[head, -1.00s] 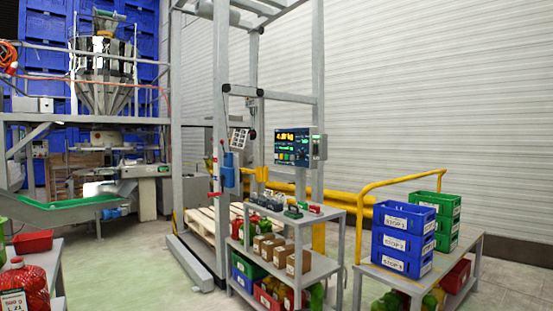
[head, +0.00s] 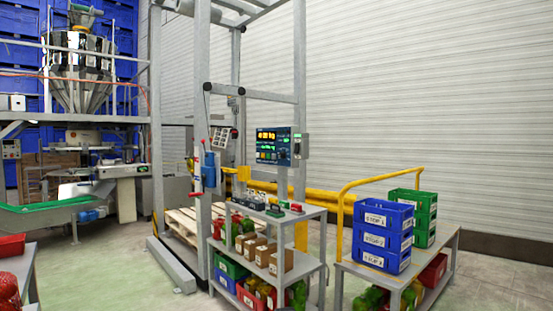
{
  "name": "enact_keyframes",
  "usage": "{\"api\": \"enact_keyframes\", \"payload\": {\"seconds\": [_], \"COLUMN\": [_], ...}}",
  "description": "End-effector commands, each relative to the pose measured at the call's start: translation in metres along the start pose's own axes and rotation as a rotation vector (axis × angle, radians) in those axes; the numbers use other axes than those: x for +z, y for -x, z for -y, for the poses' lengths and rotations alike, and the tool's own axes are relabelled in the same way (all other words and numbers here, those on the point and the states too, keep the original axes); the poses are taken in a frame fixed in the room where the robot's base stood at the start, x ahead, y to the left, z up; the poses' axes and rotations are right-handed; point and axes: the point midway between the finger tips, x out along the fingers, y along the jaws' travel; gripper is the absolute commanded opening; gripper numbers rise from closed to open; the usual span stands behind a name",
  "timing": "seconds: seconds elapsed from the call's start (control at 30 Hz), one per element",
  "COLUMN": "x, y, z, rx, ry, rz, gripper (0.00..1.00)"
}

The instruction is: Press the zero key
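A weighing display panel (head: 273,147) with lit yellow and green readouts is fixed to the grey frame, above the shelf trolley in the head view. Its keys are too small to read, so I cannot pick out the zero key. A small grey box (head: 301,146) is attached at the panel's right side. A tilted keypad-like unit (head: 221,137) with a light face sits on the frame to the left of the panel. My gripper is not in the head view.
A grey shelf trolley (head: 307,214) with small coloured items and boxes stands below the panel. To its right are blue crates (head: 384,234), green crates and a yellow rail (head: 341,215). Pale floor (head: 120,277) is free at the front left.

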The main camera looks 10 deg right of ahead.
Motion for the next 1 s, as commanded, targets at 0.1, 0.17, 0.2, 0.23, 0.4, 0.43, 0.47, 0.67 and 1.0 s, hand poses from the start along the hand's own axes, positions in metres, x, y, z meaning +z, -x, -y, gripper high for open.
{"api": "enact_keyframes", "payload": {"seconds": [0.1, 0.17, 0.2, 0.23, 0.4, 0.43, 0.47, 0.67, 1.0], "x": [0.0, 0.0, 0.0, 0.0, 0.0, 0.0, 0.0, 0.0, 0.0], "y": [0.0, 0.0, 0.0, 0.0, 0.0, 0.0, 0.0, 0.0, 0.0], "z": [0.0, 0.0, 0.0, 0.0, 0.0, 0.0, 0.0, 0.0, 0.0], "rx": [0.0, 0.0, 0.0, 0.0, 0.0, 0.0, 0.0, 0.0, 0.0], "ry": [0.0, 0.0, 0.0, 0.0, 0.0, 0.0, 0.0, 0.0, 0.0], "rz": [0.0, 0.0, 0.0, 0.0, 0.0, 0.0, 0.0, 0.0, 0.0], "gripper": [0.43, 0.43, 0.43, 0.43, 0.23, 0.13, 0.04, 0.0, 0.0]}}
